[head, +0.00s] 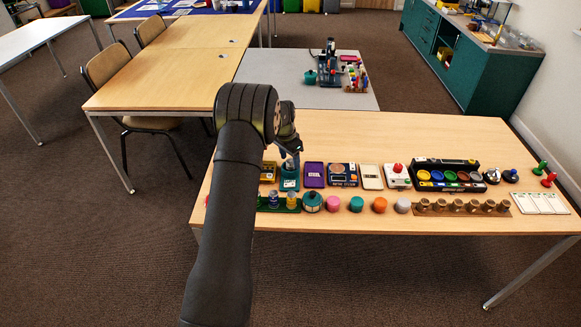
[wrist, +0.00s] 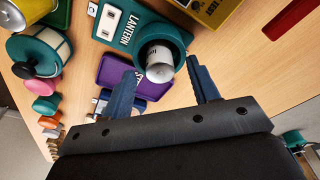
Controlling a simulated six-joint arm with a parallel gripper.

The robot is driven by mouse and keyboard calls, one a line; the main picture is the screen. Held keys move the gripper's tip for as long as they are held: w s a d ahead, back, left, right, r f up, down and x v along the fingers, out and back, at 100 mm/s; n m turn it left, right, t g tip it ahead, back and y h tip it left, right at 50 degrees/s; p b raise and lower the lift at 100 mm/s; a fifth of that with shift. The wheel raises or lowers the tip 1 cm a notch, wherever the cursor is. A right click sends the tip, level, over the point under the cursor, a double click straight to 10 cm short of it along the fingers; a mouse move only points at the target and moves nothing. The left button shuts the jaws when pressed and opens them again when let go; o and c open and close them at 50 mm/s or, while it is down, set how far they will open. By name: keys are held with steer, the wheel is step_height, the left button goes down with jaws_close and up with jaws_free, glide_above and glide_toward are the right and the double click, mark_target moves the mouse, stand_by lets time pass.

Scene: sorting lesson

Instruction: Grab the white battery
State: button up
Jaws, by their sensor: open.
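The white battery (wrist: 158,66) stands in the round cup of a teal stand marked LANTERN (wrist: 126,27). In the wrist view I see its pale end and part of its side. My gripper (wrist: 162,68) is open, with one dark finger on each side of the battery in the picture. I cannot tell whether either finger touches it. In the head view my gripper (head: 290,152) is above the teal stand (head: 289,184), and my arm hides part of that area.
A purple STEEL tray (head: 314,175) lies just right of the stand. In front are a teal lantern (head: 312,202), a green tray (head: 281,209) with upright batteries, and coloured pucks (head: 333,203). A yellow box (wrist: 208,8) stands close by. The table's back area (head: 420,132) is clear.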

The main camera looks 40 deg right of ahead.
steer(key=shift+d+f, duration=0.1)
steer(key=shift+f, duration=0.25)
steer(key=c, duration=1)
steer(key=shift+c, duration=0.7)
steer(key=shift+r, duration=0.15)
